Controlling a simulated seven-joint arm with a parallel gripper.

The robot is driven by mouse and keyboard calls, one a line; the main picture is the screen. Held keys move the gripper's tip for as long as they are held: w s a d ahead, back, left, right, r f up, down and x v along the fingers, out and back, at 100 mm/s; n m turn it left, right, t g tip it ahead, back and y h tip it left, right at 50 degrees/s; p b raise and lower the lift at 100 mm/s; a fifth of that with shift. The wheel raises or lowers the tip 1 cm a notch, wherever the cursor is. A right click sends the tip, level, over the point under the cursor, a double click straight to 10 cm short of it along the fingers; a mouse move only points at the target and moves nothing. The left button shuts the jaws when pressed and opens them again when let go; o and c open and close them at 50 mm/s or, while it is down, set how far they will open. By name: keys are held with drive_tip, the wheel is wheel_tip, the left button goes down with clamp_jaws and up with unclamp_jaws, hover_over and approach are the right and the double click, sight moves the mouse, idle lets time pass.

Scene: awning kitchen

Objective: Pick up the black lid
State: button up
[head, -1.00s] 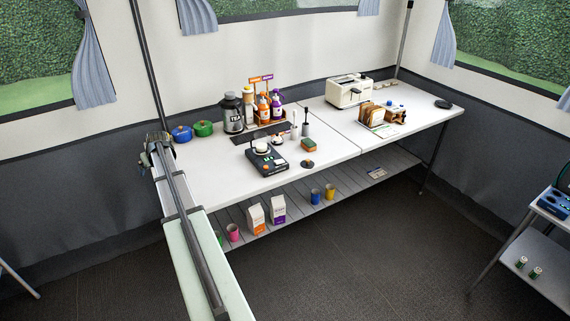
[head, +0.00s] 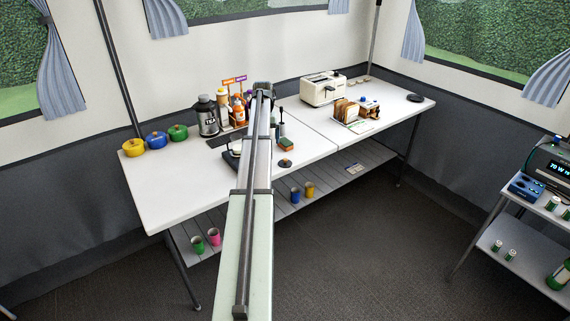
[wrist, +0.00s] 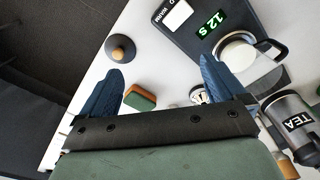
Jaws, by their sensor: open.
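The black lid (head: 285,163), a small dark disc with a wooden-looking knob, lies on the white table near its front edge in the head view. It also shows in the wrist view (wrist: 120,47), at upper left, beyond the left finger. In the head view my gripper is mostly hidden behind my arm.
A green-and-orange sponge (wrist: 140,96) lies near the lid. A black scale (wrist: 205,30) with a green display and a white cup (wrist: 235,52) are to the right, with a TEA flask (wrist: 297,122) beyond. A toaster (head: 322,88) and bread rack stand further along the table.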

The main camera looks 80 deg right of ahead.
drive_tip(key=s+d+r+m, duration=0.1)
drive_tip(key=s+d+r, duration=0.15)
drive_tip(key=s, duration=0.45)
hover_over(285, 159)
wheel_tip(285, 159, down, 8)
drive_tip(key=shift+a+f, duration=0.1)
drive_tip(key=shift+d+f, duration=0.15)
drive_tip(key=shift+f, duration=1.25)
drive_tip(key=shift+d+f, duration=0.1)
drive_tip(key=shift+f, duration=1.25)
drive_tip(key=c, duration=1.1)
drive_tip(key=shift+c, duration=0.2)
drive_tip(key=shift+r, duration=0.15)
